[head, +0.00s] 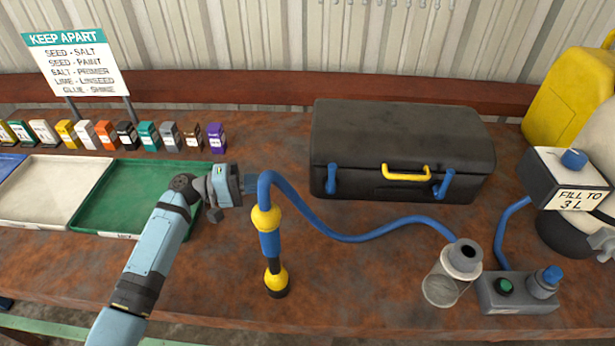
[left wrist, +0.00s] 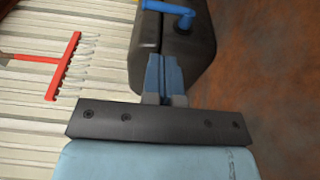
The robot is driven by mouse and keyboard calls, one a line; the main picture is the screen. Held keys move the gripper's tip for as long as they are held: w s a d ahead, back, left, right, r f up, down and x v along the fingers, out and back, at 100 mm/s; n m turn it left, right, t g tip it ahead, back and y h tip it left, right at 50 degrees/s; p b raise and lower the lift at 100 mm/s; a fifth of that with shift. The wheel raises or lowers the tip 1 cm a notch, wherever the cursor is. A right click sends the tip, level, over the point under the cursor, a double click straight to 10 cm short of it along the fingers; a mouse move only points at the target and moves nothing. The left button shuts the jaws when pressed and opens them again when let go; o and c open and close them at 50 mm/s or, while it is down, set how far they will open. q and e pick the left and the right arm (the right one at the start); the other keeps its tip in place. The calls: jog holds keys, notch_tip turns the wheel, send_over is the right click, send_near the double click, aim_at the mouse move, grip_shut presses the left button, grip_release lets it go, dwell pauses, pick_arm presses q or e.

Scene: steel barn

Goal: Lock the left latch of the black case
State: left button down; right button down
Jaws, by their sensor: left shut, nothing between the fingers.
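The black case (head: 400,130) stands lid down on the bench, at the back right of centre. Its front has a yellow handle (head: 405,173) between two blue latches. The left latch (head: 331,180) looks upright in the head view; the right latch (head: 444,184) looks slanted. I cannot tell whether either is locked. My left gripper (head: 250,184) is shut and empty, left of the case and apart from the left latch, its tips partly behind the blue hose. In the left wrist view its fingers (left wrist: 164,75) point towards the case (left wrist: 175,50), with a blue latch (left wrist: 170,8) at the top.
A blue hose (head: 350,238) with a yellow-and-blue wand (head: 269,240) crosses before the case. A jar (head: 447,277) and pump box (head: 518,293) stand front right. Green (head: 135,225) and white trays (head: 50,190) lie left. A red rake (left wrist: 65,65) hangs on the wall.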

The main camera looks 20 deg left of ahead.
aim_at(331, 177)
pick_arm(q)
jog(key=p+x, duration=0.2)
jog(key=x, duration=1.2)
jog(key=shift+p, duration=0.4)
jog(key=shift+w, duration=0.15)
